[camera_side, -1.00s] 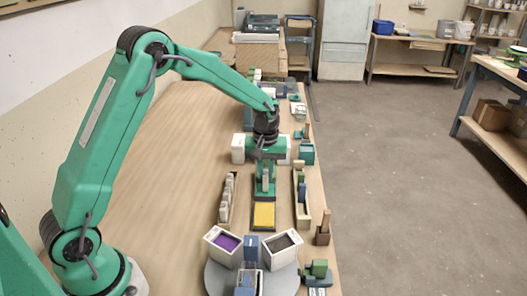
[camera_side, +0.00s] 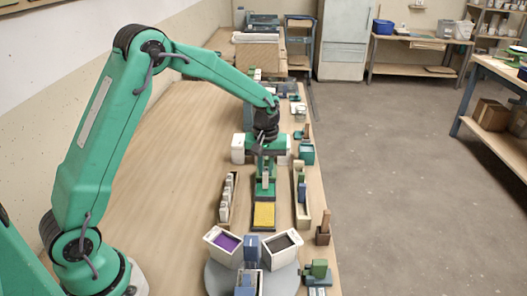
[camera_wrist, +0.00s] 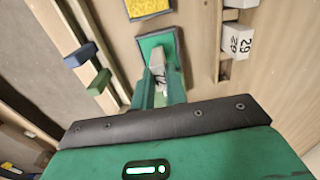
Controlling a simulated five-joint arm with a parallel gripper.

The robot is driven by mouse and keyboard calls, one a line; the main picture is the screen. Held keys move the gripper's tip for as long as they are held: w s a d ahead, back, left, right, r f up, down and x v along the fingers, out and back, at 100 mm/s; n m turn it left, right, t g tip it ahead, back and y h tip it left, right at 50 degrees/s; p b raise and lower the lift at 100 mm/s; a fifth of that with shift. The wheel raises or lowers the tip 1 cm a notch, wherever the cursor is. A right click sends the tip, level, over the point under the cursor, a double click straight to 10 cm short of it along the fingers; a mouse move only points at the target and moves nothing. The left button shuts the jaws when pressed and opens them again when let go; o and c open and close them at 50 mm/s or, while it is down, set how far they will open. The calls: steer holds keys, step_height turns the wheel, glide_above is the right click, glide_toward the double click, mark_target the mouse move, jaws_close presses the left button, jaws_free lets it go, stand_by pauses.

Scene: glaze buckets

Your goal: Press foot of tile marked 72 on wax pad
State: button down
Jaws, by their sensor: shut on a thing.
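My gripper (camera_side: 265,172) is shut on a pale tile (camera_wrist: 159,72), which stands upright between the fingers. A dark mark shows on its face in the wrist view, but I cannot read it fully. The tile's lower end is over a green pad (camera_wrist: 152,43) in a dark frame; I cannot tell whether it touches. A yellow pad (camera_side: 264,215) lies just in front of the green one and also shows in the wrist view (camera_wrist: 148,7). I cannot tell from looks alone which pad is wax.
A rack of white tiles (camera_side: 227,197) stands left of the pads; one tile reads 29 (camera_wrist: 238,42). A rack with blue and green tiles (camera_side: 301,188) stands on the right. White buckets with purple (camera_side: 224,242) and dark glaze (camera_side: 281,243) stand in front. The table's left side is clear.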

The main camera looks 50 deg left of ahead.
steer(key=shift+r, duration=2.45)
steer(key=shift+w, duration=0.1)
